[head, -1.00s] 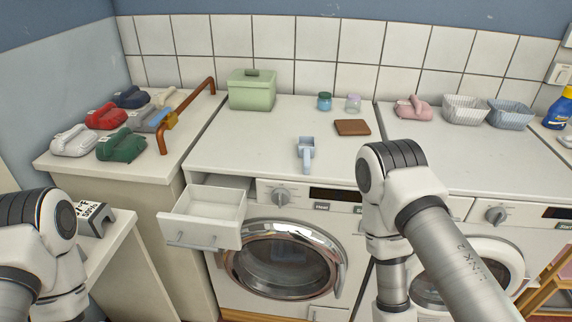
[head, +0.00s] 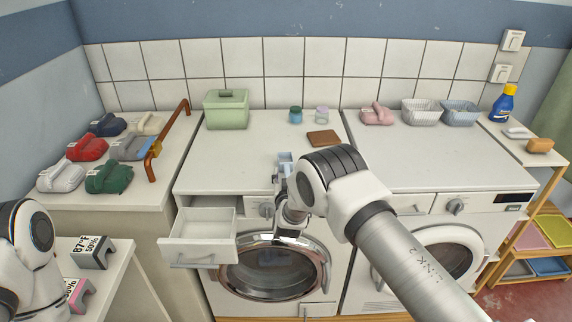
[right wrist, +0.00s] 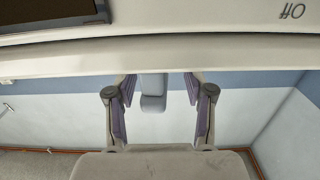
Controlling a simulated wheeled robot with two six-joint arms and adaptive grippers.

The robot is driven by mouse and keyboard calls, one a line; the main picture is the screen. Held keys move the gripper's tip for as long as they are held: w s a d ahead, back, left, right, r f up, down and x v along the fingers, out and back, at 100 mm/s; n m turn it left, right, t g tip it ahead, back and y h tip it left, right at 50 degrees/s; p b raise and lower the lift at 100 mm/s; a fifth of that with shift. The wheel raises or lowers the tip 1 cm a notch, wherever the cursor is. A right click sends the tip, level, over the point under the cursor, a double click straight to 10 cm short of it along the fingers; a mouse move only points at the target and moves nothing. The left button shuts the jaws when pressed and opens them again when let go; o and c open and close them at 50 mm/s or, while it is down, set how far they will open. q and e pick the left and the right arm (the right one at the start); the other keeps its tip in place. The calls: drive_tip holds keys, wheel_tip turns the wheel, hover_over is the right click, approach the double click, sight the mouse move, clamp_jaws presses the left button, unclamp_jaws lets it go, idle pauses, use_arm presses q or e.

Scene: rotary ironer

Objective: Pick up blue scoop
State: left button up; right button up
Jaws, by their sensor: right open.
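The blue scoop (head: 285,161) lies on the white top of the left washing machine, near its front edge. My right arm partly hides it in the head view. My right gripper (head: 284,184) is at the scoop's near end, by that front edge. In the right wrist view, the open fingers of the gripper (right wrist: 159,82) stand on either side of the scoop's pale blue handle (right wrist: 152,92), with a gap on both sides. My left arm shows at the left edge of the head view, but its gripper is out of view.
A brown board (head: 323,138) lies behind the scoop, with two small jars (head: 296,115) farther back. A green box (head: 226,109) stands at the back left. An open white drawer (head: 203,231) juts out at the front left. Folded cloths (head: 108,178) lie on the left counter.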

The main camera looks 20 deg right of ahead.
drive_tip(key=shift+x, duration=1)
drive_tip(key=shift+s+r, duration=0.1)
drive_tip(key=c, duration=0.3)
clamp_jaws()
